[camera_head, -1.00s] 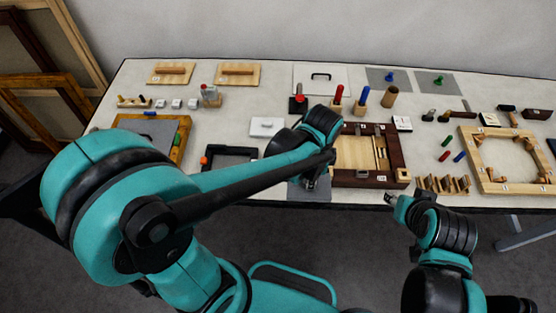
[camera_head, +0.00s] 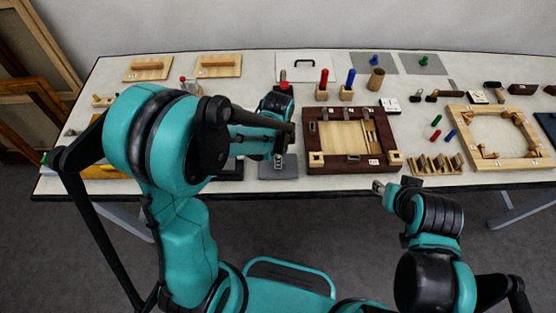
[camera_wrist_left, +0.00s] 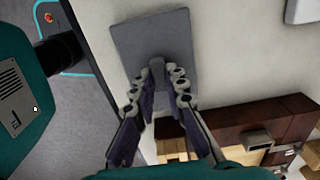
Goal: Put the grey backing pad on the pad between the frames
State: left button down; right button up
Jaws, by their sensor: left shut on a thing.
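The grey backing pad (camera_wrist_left: 157,72) is a flat grey plate with a small upright grey block. My left gripper (camera_wrist_left: 157,82) has a finger on each side of this block and is shut on it. In the head view the grey plate (camera_head: 266,172) lies at the table's front edge, between a black frame (camera_head: 232,170) and a dark brown wooden frame (camera_head: 312,168). My left gripper (camera_head: 279,156) is above it, partly hidden by my arm. I cannot tell whether a separate pad lies underneath. My right gripper (camera_head: 379,187) hangs in front of the table, apart from everything.
The brown frame stands close to the plate's right. A light wooden frame (camera_head: 480,157) and a slotted wooden rack (camera_head: 436,166) lie further right. Red and blue pegs (camera_head: 350,79) stand behind. My left arm hides much of the table's left part.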

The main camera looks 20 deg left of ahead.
pick_arm(q)
jog(key=shift+s, duration=0.1)
jog(key=shift+f, duration=0.1)
jog(key=c, duration=1.5)
grip_release()
jog(key=shift+c, duration=0.2)
